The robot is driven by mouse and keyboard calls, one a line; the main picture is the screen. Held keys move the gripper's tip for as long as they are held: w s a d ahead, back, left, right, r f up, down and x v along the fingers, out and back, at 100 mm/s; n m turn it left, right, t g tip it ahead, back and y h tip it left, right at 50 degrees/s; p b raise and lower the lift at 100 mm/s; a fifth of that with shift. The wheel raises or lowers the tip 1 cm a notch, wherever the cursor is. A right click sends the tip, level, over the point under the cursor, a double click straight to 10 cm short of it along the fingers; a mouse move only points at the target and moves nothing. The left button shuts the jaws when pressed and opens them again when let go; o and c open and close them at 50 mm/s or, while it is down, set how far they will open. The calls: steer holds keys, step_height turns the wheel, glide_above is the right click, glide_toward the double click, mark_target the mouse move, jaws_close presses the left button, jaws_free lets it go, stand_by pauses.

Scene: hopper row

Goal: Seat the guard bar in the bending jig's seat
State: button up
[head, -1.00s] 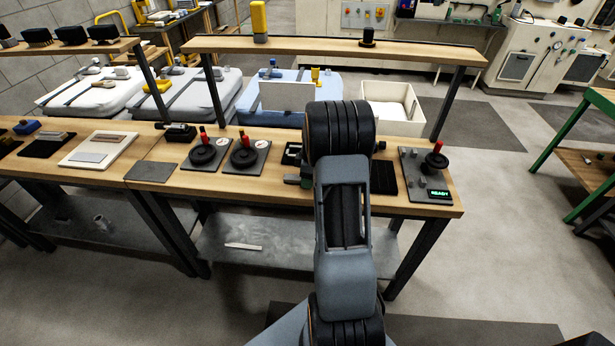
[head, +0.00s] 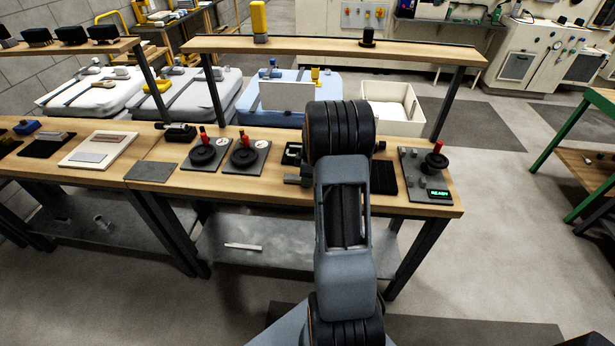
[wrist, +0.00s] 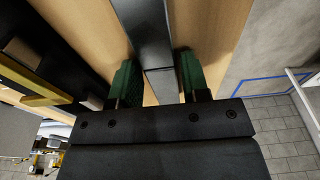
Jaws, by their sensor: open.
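In the wrist view my gripper (wrist: 157,80) is open, with one green-padded finger on each side of a long grey bar (wrist: 148,30). The bar runs between the fingers, with a narrow gap showing on each side. It looks like the guard bar, over pale wood. In the head view my arm hides the gripper and the bar. A dark plate with a red-topped knob, pegs and a lit READY display (head: 412,166) sits at the bench's right end. I cannot tell whether it is the bending jig; no seat shows clearly.
A black pad (head: 384,180) lies right of my arm. Two plates with black handwheels (head: 204,153) (head: 245,154) stand to its left on the wooden bench. A raised shelf (head: 330,48) runs behind. A white bin (head: 395,122) stands behind the bench.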

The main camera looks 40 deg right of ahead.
steer(key=shift+r, duration=0.35)
stand_by(0.3)
steer(key=shift+c, duration=0.2)
steer(key=c, duration=0.7)
steer(key=shift+r+p, duration=1.95)
steer(key=shift+r, duration=1.05)
